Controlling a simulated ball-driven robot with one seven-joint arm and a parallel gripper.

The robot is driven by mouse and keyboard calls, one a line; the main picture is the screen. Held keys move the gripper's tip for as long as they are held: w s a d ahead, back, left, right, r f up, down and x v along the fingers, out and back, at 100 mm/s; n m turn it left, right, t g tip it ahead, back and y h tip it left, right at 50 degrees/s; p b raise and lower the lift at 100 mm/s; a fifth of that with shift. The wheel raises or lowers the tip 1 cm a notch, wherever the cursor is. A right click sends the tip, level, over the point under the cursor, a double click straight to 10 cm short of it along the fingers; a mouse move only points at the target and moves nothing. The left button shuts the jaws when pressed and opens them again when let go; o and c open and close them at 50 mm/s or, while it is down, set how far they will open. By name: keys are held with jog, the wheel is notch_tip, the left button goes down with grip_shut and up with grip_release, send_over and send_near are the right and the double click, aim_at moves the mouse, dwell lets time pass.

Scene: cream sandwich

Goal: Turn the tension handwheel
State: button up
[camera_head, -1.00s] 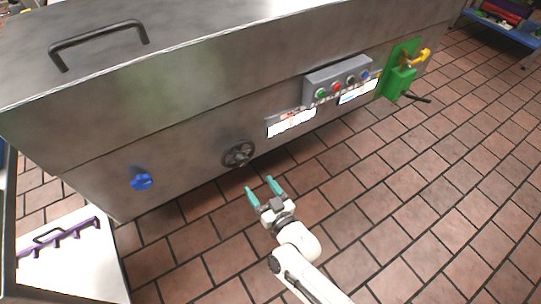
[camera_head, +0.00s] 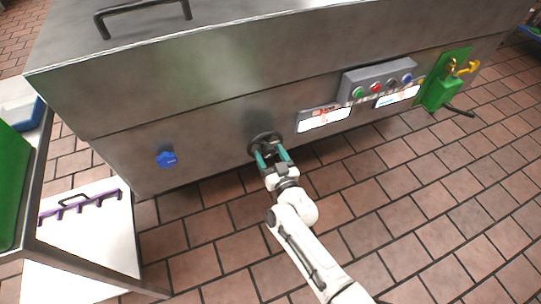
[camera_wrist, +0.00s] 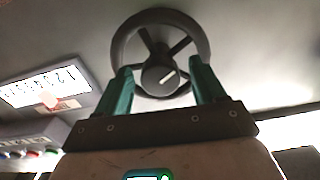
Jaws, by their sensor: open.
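The tension handwheel (camera_head: 264,138) is a dark round spoked wheel on the front of the steel machine. It also shows in the wrist view (camera_wrist: 160,14), with a grey hub at its middle. My gripper (camera_head: 271,155) is open, with its two teal fingers pointing at the wheel. In the wrist view the fingertips (camera_wrist: 162,72) lie either side of the hub, over the lower part of the rim. I cannot tell whether they touch it. In the head view the gripper hides the lower part of the wheel.
A blue knob (camera_head: 166,159) sits left of the wheel. A button box (camera_head: 378,80) and white labels (camera_head: 324,119) are to its right, then a green box (camera_head: 440,93) with a yellow part. A steel table frame (camera_head: 90,268) stands at the left. The tiled floor at right is clear.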

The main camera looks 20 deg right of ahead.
jog(key=c, duration=1.1)
jog(key=shift+o, duration=0.2)
jog(key=shift+m, duration=0.3)
jog(key=shift+m+b, duration=0.65)
jog(key=shift+m, duration=1.95)
jog(key=o, duration=1.1)
jog(key=shift+c, duration=0.2)
